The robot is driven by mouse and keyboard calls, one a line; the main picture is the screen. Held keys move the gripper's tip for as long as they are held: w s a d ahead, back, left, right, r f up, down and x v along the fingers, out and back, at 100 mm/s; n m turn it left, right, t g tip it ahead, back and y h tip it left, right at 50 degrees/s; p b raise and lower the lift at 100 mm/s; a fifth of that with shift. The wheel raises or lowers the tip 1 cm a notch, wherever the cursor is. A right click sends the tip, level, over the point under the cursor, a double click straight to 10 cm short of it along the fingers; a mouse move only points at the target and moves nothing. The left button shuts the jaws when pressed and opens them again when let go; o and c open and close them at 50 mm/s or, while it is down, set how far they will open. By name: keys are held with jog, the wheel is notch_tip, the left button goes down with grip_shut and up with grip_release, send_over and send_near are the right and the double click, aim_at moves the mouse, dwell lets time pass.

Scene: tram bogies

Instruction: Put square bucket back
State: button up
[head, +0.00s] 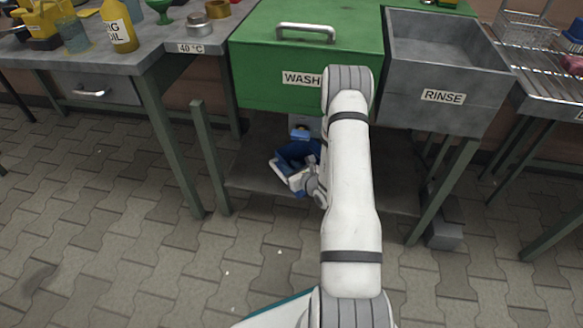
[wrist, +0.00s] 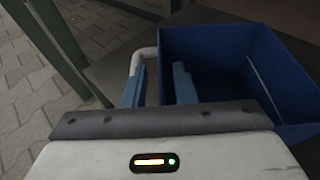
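The square bucket is blue and open-topped. In the head view the bucket (head: 292,151) shows partly on the lower shelf under the wash tank, behind my gripper (head: 287,172). My gripper (wrist: 160,87) has two blue fingers, apart, at the bucket's handle side. The bucket's left edge shows between them. I see no firm contact.
The green wash tank (head: 300,60) overhangs the lower shelf (head: 250,175), whose green legs (head: 209,155) stand close by. The grey rinse tank (head: 440,98) is on the right. A grey block (head: 442,232) lies on the floor. The paved floor in front is clear.

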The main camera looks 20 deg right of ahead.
jog(key=shift+r, duration=0.1)
jog(key=shift+s+d+r, duration=0.1)
jog(key=shift+s+r, duration=0.05)
jog(key=shift+s, duration=0.05)
jog(key=p+v, duration=0.4)
jog(key=v, duration=0.7)
jog(key=a+r+n+g+y, duration=0.2)
jog(key=a+r+n+y, duration=0.5)
jog(key=a+r, duration=0.3)
jog(key=s+a+r+n+g+y, duration=0.2)
jog(key=s+a+r+n+g, duration=0.95)
jog(key=a+n, duration=0.2)
jog(key=s+d+r+n+h, duration=0.7)
jog(key=n+h, duration=0.4)
jog(key=n, duration=0.2)
jog(key=shift+s+d+r+h, duration=0.2)
jog(key=shift+s+r+h, duration=0.2)
jog(key=shift+s+r, duration=0.25)
